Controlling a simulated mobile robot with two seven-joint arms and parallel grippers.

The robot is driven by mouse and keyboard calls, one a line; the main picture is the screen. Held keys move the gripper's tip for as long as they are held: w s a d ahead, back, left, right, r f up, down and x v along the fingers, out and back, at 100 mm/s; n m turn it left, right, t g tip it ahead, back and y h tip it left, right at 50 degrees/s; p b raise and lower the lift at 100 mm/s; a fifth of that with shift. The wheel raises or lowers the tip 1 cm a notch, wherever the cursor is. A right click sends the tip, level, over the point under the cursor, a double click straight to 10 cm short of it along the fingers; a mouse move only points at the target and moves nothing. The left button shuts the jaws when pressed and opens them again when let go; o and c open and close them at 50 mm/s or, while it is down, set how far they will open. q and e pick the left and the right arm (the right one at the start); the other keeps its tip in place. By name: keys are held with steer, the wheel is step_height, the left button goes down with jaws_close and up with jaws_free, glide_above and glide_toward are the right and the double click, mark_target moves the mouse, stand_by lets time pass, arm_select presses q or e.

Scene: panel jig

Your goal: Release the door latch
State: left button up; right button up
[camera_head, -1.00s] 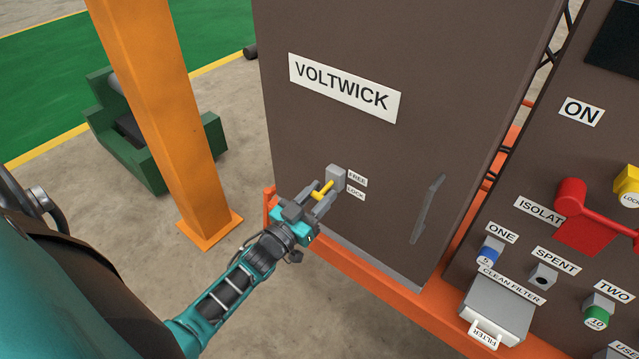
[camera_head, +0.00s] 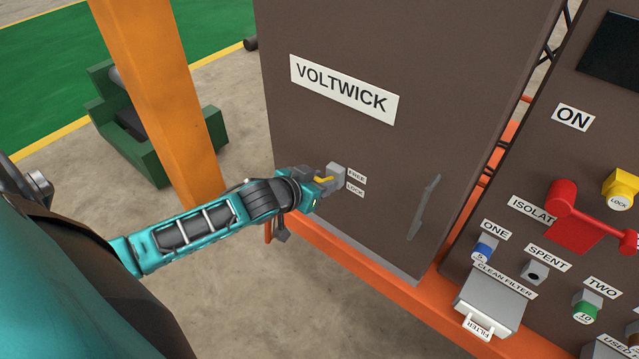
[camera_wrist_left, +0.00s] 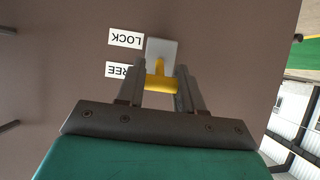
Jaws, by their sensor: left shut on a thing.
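The door latch is a grey block (camera_head: 337,172) with a yellow handle (camera_head: 322,180) on the brown cabinet door (camera_head: 370,130). Small FREE and LOCK labels stand to its right in the head view. My left gripper (camera_head: 323,184) is at the latch, its fingers on the yellow handle. In the left wrist view the yellow handle (camera_wrist_left: 160,83) is a T shape between the two fingers of my left gripper (camera_wrist_left: 161,85); the grey block (camera_wrist_left: 162,52) lies just beyond, with the LOCK label (camera_wrist_left: 126,38) and the partly covered FREE label beside it. My right gripper is not in view.
A grey door handle (camera_head: 424,208) is right of the latch. The panel at the right carries a red isolator lever (camera_head: 575,215), a yellow knob (camera_head: 621,188) and a filter drawer (camera_head: 490,300). An orange post (camera_head: 158,100) stands left of the cabinet.

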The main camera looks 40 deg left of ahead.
arm_select(q)
steer(key=shift+r, duration=0.1)
stand_by(0.4)
steer(key=o, duration=1)
steer(key=shift+o, duration=0.2)
steer(key=v, duration=1.2)
steer(key=shift+s+r, duration=0.25)
steer(key=shift+r, duration=0.1)
steer(key=shift+f, duration=0.1)
steer(key=s+d+f, duration=0.3)
steer(key=d+f, duration=0.3)
steer(key=s+d+f+m+g+h, duration=0.1)
steer(key=s+d+f, duration=0.1)
steer(key=d+f, duration=0.5)
steer(key=shift+s+d+m, duration=0.2)
steer(key=shift+s+m, duration=0.1)
steer(key=shift+s, duration=0.1)
